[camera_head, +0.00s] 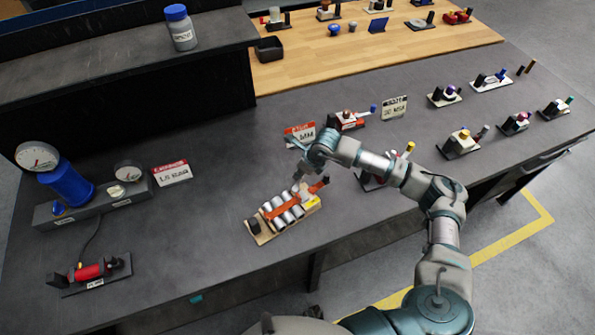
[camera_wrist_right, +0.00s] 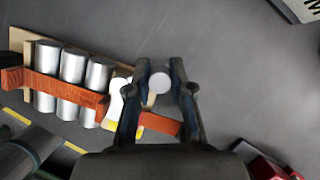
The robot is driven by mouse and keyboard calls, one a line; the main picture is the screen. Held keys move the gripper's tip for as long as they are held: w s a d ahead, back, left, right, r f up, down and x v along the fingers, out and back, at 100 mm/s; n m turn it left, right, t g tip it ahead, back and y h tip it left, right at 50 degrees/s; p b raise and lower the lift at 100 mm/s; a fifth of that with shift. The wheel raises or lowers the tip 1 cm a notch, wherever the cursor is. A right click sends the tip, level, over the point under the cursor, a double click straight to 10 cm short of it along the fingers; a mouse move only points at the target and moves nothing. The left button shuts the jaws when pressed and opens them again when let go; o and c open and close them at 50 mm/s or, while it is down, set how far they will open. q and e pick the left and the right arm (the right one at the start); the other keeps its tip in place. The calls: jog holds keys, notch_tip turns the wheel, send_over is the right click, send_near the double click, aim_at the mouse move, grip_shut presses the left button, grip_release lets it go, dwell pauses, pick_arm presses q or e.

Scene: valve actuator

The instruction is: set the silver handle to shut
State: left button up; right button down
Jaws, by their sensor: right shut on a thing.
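A wooden block assembly (camera_head: 264,236) with several silver cylinders and an orange-red bar (camera_head: 288,209) lies on the dark bench, in front of my right arm. My right gripper (camera_head: 299,178) points down at its far right end. In the right wrist view, the fingers (camera_wrist_right: 160,72) close on the round pale end of the silver handle (camera_wrist_right: 159,83). The orange-red bar (camera_wrist_right: 75,90) and cylinders (camera_wrist_right: 73,67) sit to the left, and part of the bar passes behind the fingers. The handle's lower part and the contact are hidden in the head view. My left gripper is out of view.
Blue gauge equipment (camera_head: 67,184) and a red cylinder unit (camera_head: 89,271) are at the left. Several small fixtures line the right side. Bare bench lies left of the block.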

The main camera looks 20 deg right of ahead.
jog(key=shift+s+d+m, duration=0.15)
jog(key=shift+m, duration=0.35)
jog(key=shift+f, duration=0.1)
jog(key=c, duration=1)
grip_release()
jog(key=v, duration=1.2)
jog(key=shift+f, duration=0.1)
